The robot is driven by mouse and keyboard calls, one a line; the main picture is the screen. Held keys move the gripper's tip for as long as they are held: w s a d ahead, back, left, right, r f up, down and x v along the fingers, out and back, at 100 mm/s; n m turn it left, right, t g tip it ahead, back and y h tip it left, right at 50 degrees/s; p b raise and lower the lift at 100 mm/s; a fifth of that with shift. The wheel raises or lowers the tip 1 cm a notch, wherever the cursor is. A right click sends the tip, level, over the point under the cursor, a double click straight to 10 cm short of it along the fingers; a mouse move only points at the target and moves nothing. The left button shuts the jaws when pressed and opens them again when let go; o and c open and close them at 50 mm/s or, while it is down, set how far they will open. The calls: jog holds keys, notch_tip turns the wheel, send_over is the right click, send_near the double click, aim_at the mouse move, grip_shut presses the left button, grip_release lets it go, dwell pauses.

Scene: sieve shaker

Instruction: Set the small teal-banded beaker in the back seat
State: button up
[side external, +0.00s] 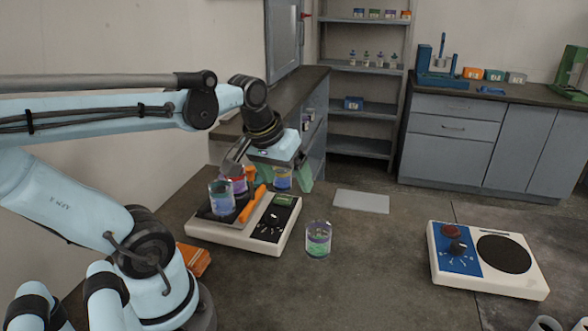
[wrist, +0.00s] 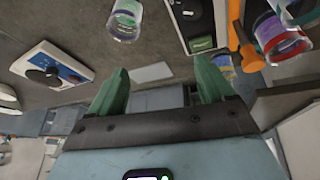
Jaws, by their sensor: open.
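The cream shaker (side external: 237,237) has a dark platform and an orange clamp bar (side external: 256,198). A beaker with teal and blue-purple layers (side external: 221,197) stands at the platform's near left. A red-and-purple beaker (side external: 238,180) is just behind it, partly hidden. A blue-and-yellow beaker (side external: 282,178) shows below my gripper. A clear beaker with green and purple contents (side external: 318,238) stands alone on the table; it also shows in the wrist view (wrist: 125,18). I cannot tell for sure which is teal-banded. My gripper (wrist: 158,82) is open, its green fingers apart and empty. The back seat is not clearly visible.
A white-and-blue device (side external: 487,258) with a black round plate sits at the right. A flat grey pad (side external: 361,202) lies behind. An orange object (side external: 195,260) lies left of the shaker. The table between the shaker and the device is mostly clear.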

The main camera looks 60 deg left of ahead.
jog(key=w+d+f+m+t+h, duration=0.1)
jog(key=d+f+m+t, duration=0.1)
jog(key=d+m, duration=0.4)
jog(key=d, duration=0.2)
jog(key=shift+w+d+t, duration=0.3)
jog(key=shift+w+t, duration=0.1)
